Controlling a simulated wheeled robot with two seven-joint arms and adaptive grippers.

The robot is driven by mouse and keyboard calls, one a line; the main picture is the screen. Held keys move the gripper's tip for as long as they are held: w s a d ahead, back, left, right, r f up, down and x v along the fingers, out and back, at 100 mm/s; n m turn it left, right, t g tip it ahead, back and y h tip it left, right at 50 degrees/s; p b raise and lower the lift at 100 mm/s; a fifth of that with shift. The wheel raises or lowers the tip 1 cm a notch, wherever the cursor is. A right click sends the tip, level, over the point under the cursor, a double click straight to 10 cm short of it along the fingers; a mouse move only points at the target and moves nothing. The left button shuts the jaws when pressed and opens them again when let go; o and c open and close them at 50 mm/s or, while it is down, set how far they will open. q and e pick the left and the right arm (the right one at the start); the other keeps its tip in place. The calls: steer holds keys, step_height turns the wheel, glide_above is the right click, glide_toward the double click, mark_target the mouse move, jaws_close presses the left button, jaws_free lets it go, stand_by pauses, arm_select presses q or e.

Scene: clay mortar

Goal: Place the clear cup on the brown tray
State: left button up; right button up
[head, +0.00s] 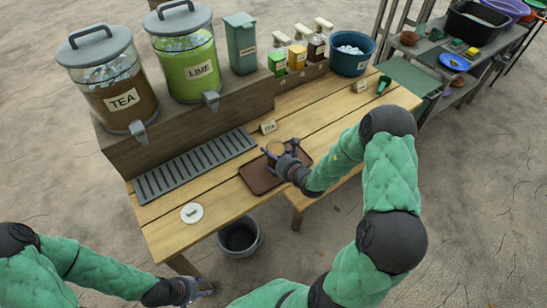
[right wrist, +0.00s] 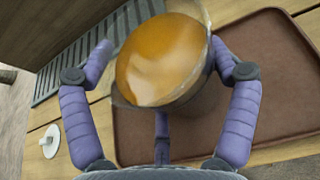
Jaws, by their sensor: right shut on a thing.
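The clear cup (right wrist: 160,58), filled with orange-brown liquid, is held between the purple fingers of my right gripper (head: 283,155). It shows small in the head view (head: 276,147). The brown tray (head: 259,181) lies on the wooden table; its bare surface also shows in the right wrist view (right wrist: 268,85). The cup is at the tray's far left part in the head view; whether its base touches the tray is hidden. My left gripper (head: 198,290) is low at the bottom, off the table's front left, and its finger opening is too small to judge.
A grey drip grate (head: 195,163) lies left of the tray, before the tea dispenser (head: 108,85) and the lime dispenser (head: 187,62). A white disc with a knob (head: 191,213) lies at the front left.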

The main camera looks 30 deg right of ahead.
steer(key=shift+f, duration=0.1)
steer(key=o, duration=1.4)
